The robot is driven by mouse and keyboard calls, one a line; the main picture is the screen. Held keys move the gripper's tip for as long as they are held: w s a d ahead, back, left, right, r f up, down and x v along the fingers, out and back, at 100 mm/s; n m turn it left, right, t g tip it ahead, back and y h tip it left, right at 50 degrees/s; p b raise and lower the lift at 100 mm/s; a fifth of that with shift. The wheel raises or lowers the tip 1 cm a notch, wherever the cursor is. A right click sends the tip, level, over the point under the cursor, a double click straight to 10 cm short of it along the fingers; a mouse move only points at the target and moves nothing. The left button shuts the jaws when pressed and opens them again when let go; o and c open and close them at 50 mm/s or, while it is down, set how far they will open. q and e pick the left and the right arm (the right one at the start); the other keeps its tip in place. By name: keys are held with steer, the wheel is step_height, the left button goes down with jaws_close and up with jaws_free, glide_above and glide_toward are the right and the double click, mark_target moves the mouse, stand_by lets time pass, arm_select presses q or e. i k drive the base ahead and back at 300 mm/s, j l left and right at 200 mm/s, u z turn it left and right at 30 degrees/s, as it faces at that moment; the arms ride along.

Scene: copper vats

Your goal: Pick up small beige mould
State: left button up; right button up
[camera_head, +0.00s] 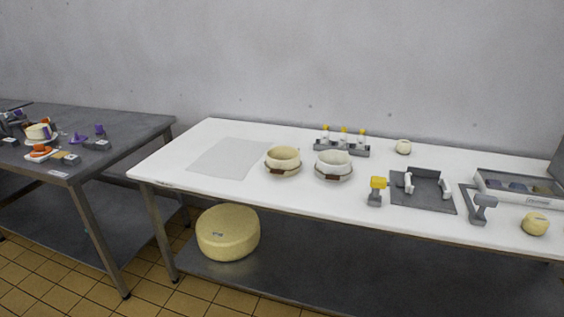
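A small beige mould (283,160), a round cup-like vessel with a brown label, stands on the white table (320,197) left of centre. A similar whiter mould (333,164) stands just right of it, also with a brown label. Both are upright, and their insides show only in part. Neither of my grippers is in the head view, so their state is hidden.
A pale sheet (229,157) lies left of the moulds. A rack with yellow-topped vials (342,149) stands behind them. A yellow-headed tool (376,191), a grey tray (423,192) and cheese pieces (535,224) are to the right. A cheese wheel (228,232) sits below.

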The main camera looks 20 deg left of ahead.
mark_target(284, 157)
steer(key=j+z, duration=0.35)
steer(key=j, duration=2.45)
